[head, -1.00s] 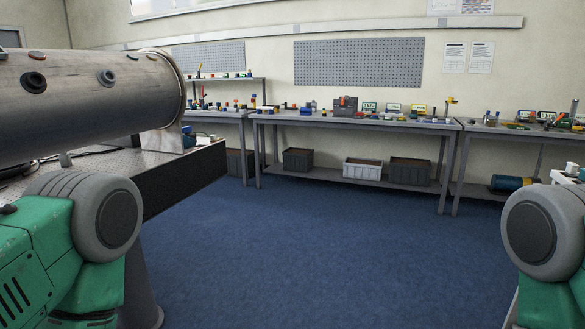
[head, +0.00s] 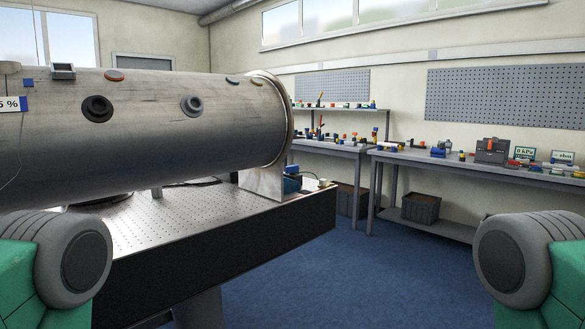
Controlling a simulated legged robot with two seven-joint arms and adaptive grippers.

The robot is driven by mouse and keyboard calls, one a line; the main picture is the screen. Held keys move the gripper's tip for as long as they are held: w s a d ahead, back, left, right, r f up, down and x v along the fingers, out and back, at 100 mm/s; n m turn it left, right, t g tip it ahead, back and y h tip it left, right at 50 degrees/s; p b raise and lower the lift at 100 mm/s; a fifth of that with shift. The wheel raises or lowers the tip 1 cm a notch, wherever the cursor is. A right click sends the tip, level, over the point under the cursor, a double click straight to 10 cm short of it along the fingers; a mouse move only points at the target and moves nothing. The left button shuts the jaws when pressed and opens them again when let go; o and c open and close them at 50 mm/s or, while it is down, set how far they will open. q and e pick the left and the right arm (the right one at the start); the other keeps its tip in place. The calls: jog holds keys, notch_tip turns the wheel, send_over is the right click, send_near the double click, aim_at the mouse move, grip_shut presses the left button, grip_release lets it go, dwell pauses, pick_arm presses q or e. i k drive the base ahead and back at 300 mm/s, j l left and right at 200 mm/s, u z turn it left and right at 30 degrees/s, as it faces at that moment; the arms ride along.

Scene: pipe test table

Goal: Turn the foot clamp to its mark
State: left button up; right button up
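A large metal pipe (head: 150,135) lies level above a perforated test table (head: 150,230) at the left of the head view. The pipe carries dark round ports (head: 97,108) and a flanged right end (head: 277,120). A grey support plate (head: 262,180) stands under that end. I cannot make out a foot clamp or its mark for sure. Parts of my green and grey arms show at the lower left and lower right corners. Neither of my grippers shows.
Workbenches (head: 490,170) with tools and small parts stand along the far wall. A dark bin (head: 420,208) sits on a lower shelf. The blue floor (head: 380,280) is clear right of the test table, whose dark front edge (head: 240,260) faces me.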

aim_at(291, 169)
jog(key=i+l, duration=0.25)
jog(key=i+l+u, duration=0.1)
jog(key=i+l, duration=0.2)
jog(key=l, duration=0.2)
jog(key=i+l+u, duration=0.1)
jog(key=i+l, duration=0.4)
jog(key=l, duration=0.25)
